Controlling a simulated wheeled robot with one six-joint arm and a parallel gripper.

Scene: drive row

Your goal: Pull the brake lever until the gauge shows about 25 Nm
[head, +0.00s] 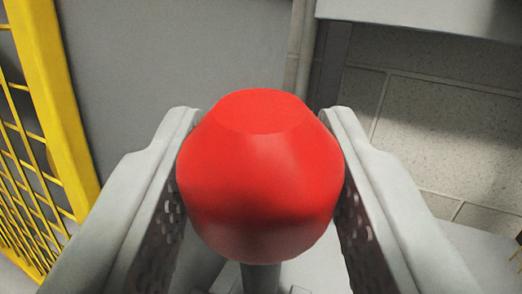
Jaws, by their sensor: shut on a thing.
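A large red knob (260,180) fills the middle of the head view. Below it shows a short piece of a grey shaft (261,277), which looks like the brake lever's rod. My gripper (261,125) is shut on the red knob, with one pale grey finger on its left side and one on its right. The lower part of the lever is mostly hidden behind the knob. No gauge is in view, so no reading shows.
A yellow mesh guard (65,110) stands on the left. A grey panel (180,60) is behind the knob. A pale ledge (420,18) juts in at the upper right, above a speckled tiled surface (440,130).

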